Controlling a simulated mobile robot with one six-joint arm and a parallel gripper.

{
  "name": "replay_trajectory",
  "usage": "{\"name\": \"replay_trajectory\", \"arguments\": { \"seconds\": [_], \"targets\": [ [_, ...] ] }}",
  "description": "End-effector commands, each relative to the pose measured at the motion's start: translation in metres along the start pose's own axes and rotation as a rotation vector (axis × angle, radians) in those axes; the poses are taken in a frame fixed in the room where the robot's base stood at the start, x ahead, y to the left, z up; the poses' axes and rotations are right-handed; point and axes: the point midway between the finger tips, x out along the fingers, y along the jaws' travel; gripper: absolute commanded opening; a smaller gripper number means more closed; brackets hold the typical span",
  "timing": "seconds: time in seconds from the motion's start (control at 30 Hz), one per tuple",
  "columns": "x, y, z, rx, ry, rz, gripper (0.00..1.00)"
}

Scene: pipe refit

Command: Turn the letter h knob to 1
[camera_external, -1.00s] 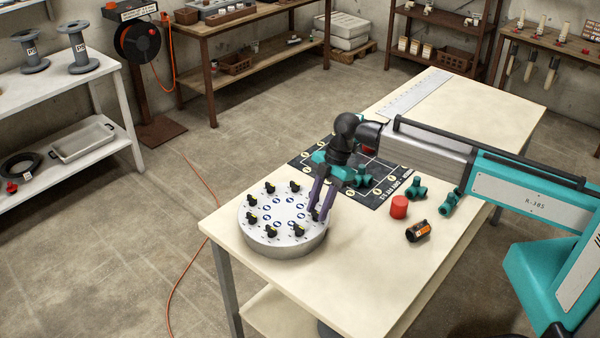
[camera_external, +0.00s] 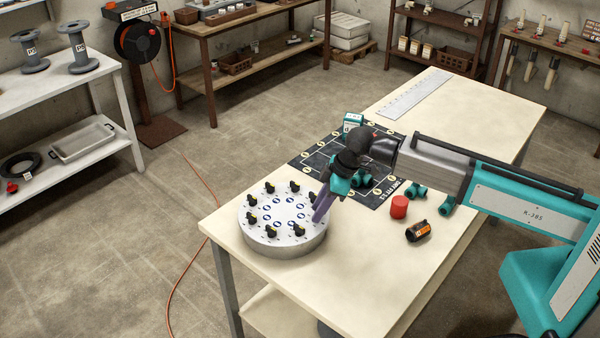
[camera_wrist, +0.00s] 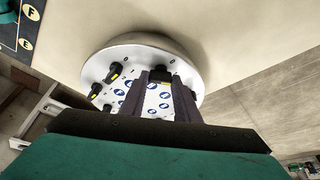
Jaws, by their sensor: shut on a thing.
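A round white panel (camera_external: 270,240) with a grey rim sits at the near left of the table. Several black knobs with yellow marks stand in a ring on its face, such as one near the front (camera_external: 299,230). My gripper (camera_external: 318,212) is at the panel's right edge, its purple fingers tilted down. In the wrist view my gripper (camera_wrist: 162,82) is shut on a black knob (camera_wrist: 160,75) near the rim of the panel (camera_wrist: 140,52). The fingers hide most of this knob and its pointer.
A black mat (camera_external: 310,163) lies behind the panel, with a teal and white box (camera_external: 352,122) at its far edge. A red cylinder (camera_external: 399,207), an orange and black canister (camera_external: 418,231) and teal fittings (camera_external: 416,191) lie to the right. The table's front is clear.

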Motion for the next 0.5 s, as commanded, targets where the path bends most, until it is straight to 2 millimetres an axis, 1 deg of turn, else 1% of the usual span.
{"name": "replay_trajectory", "arguments": {
  "seconds": [0.2, 0.5],
  "targets": [
    [0.0003, -0.0018, 0.0002, 0.093, -0.001, 0.038, 0.07],
    [0.0002, -0.0017, 0.0002, 0.144, -0.002, 0.059, 0.07]
  ]
}}
